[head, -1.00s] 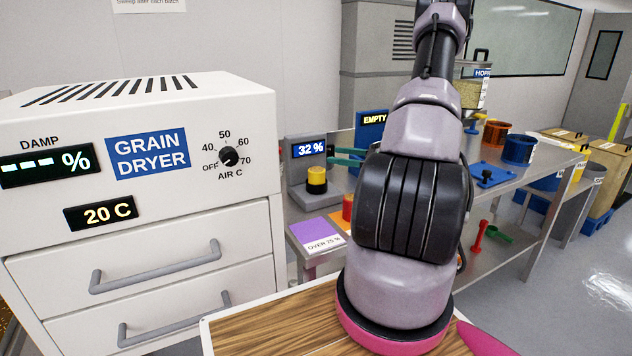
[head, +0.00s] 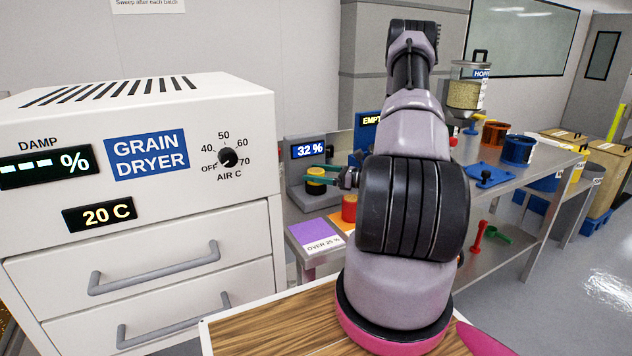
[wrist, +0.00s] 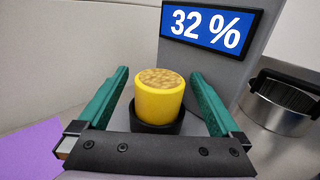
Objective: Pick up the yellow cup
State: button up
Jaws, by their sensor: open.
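The yellow cup (wrist: 158,101) stands upright in a black round holder (wrist: 157,126) and is filled with grain. In the head view the cup (head: 316,172) is at the foot of the grey meter reading 32 % (head: 308,151), partly hidden by my fingers. My gripper (wrist: 158,90) is open, with one green finger on each side of the cup. A gap shows between each finger and the cup. In the head view my gripper (head: 324,176) reaches in from the right at the cup's height.
A purple card (head: 316,232) and a red cup (head: 349,208) are on the near end of the bench. A metal pot with a black handle (wrist: 280,103) stands right of the meter. The grain dryer (head: 140,150) is at the left.

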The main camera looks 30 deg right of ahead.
grip_shut()
jog(key=shift+r, duration=0.15)
